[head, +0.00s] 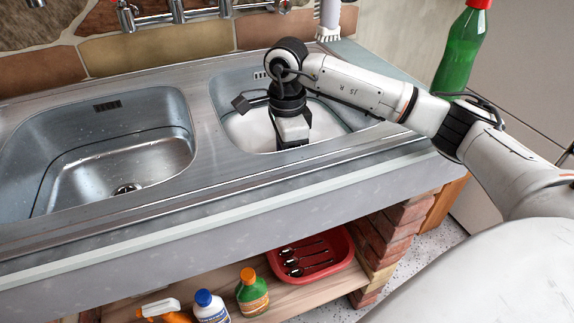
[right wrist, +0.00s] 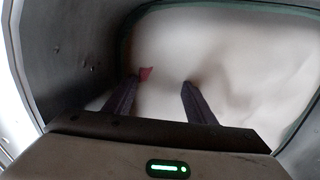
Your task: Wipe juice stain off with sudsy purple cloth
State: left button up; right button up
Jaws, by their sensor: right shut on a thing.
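My right gripper (head: 292,143) reaches down into the right sink basin, into whitish, sudsy water (head: 250,130). In the right wrist view its two fingers (right wrist: 158,95) point down into the white water (right wrist: 240,60). A small dark pink-purple bit of cloth (right wrist: 145,73) shows by the left fingertip. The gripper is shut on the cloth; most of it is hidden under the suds. I see no juice stain. My left gripper is in neither view.
The left basin (head: 120,165) is empty apart from water drops. Taps (head: 180,10) run along the back wall. A green bottle (head: 460,50) stands at the right end. Below, a shelf holds a red tub (head: 345,268) with spoons and several cleaning bottles (head: 252,292).

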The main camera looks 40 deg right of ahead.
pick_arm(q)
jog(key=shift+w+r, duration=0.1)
pick_arm(e)
jog(key=shift+a, duration=0.1)
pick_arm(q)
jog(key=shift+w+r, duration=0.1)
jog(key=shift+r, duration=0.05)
pick_arm(e)
jog(key=shift+w+a, duration=0.25)
jog(key=shift+a, duration=0.6)
jog(key=shift+s+d, duration=0.3)
jog(key=shift+d, duration=0.65)
